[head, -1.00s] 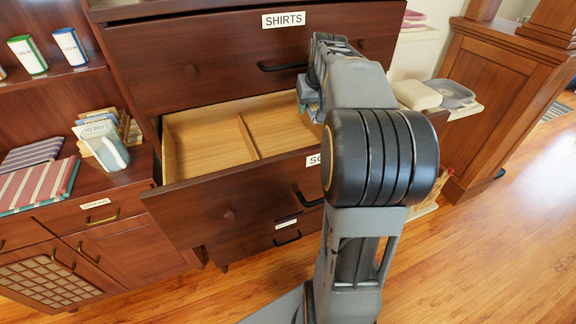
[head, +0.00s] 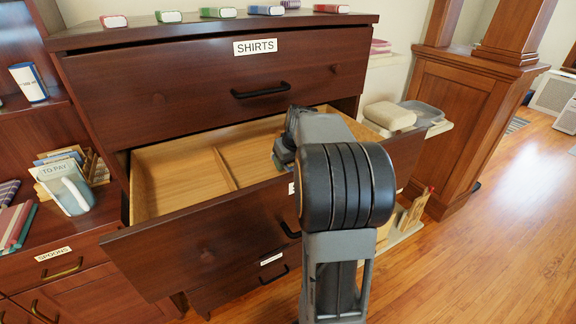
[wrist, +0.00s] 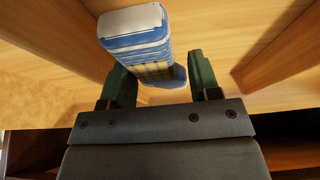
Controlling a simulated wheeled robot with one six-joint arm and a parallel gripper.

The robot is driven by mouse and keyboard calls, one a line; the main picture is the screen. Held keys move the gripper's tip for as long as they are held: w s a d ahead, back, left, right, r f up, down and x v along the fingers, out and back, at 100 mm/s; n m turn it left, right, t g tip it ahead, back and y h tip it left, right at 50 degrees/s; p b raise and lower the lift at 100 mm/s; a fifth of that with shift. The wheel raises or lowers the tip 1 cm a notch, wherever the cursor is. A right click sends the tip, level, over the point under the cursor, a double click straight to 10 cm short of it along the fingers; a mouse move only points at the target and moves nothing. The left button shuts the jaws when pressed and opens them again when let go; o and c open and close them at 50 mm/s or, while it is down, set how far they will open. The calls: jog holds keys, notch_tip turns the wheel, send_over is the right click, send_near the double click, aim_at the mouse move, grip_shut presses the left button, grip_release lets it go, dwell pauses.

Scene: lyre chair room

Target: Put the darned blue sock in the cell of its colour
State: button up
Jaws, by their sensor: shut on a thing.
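The darned blue sock (wrist: 140,42) shows in the wrist view as a blue-and-white striped bundle with a yellowish patch and a pale end. My gripper (wrist: 160,78) is shut on it, with a green finger on either side. The open drawer (head: 190,240) pulls out below the SHIRTS drawer. A thin wooden divider (head: 224,168) parts a left cell (head: 172,182) from the room to its right, where my gripper hangs. My arm hides the sock and much of the drawer's right side in the head view. I see no colour mark on the cells.
The shut SHIRTS drawer (head: 200,85) stands just above the open one. Several small coloured blocks (head: 217,13) line the dresser top. A TO PAY letter holder (head: 66,188) stands at the left. A folded cream cloth (head: 390,115) and grey tray (head: 424,112) lie at the right.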

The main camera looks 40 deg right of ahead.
jog(key=shift+f, duration=0.7)
jog(key=shift+f, duration=0.1)
jog(key=shift+f+b, duration=0.5)
jog(key=shift+f, duration=0.05)
jog(key=o, duration=0.9)
jog(key=shift+r, duration=0.15)
jog(key=shift+r+p, duration=0.35)
jog(key=shift+p, duration=0.05)
jog(key=p+v, duration=0.1)
jog(key=v, duration=1.1)
jog(key=shift+r, duration=0.2)
